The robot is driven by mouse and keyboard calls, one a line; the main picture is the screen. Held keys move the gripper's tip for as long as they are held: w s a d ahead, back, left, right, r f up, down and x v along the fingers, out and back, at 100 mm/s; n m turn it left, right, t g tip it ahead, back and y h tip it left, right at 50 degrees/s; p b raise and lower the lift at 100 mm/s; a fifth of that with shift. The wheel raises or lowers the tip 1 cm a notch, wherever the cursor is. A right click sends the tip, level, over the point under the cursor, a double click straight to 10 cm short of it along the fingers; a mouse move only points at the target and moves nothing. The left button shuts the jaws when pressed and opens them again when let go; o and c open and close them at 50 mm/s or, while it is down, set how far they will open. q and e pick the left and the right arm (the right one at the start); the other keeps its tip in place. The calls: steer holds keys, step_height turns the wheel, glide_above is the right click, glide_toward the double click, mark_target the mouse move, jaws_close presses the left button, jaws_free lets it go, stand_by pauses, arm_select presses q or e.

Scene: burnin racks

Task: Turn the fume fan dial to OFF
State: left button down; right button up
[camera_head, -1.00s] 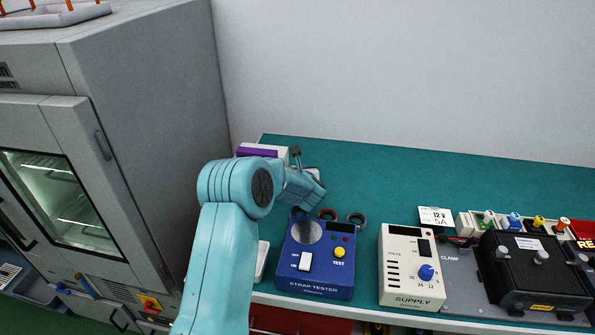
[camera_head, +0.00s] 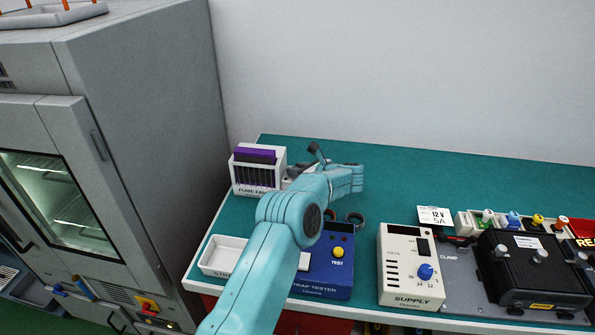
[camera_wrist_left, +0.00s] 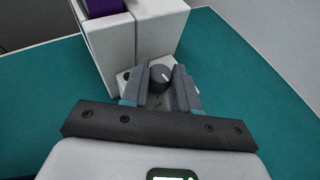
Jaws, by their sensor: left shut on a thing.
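The fume fan (camera_head: 259,185) is a white box with a purple top and a dark slotted front at the back left of the bench. Its dark round dial (camera_wrist_left: 160,77) with a pale pointer line shows in the left wrist view, on a small white panel beside the box. My left gripper (camera_wrist_left: 161,84) is shut on the dial, a finger on each side of it. In the head view my left arm hides the dial, and the gripper (camera_head: 297,172) is partly hidden. I cannot read the dial's setting marks. My right gripper is not in view.
A blue strap tester (camera_head: 322,290) and a white supply (camera_head: 408,297) stand at the bench's front. A white tray (camera_head: 212,257) lies at the front left. A grey cabinet (camera_head: 160,110) stands to the left. The bench's back right is clear.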

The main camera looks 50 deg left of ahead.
arm_select(q)
steer(key=shift+w+n+g, duration=0.1)
steer(key=shift+n+g, duration=0.6)
steer(key=shift+g, duration=0.1)
steer(key=c, duration=1.1)
jaws_free()
steer(key=shift+c, duration=0.2)
steer(key=shift+w+d+r, duration=0.15)
steer(key=shift+d, duration=0.2)
steer(key=b+v, duration=0.1)
steer(key=v, duration=1.4)
steer(key=shift+d+r+b, duration=0.15)
steer(key=shift+r+b, duration=0.1)
steer(key=shift+b, duration=0.15)
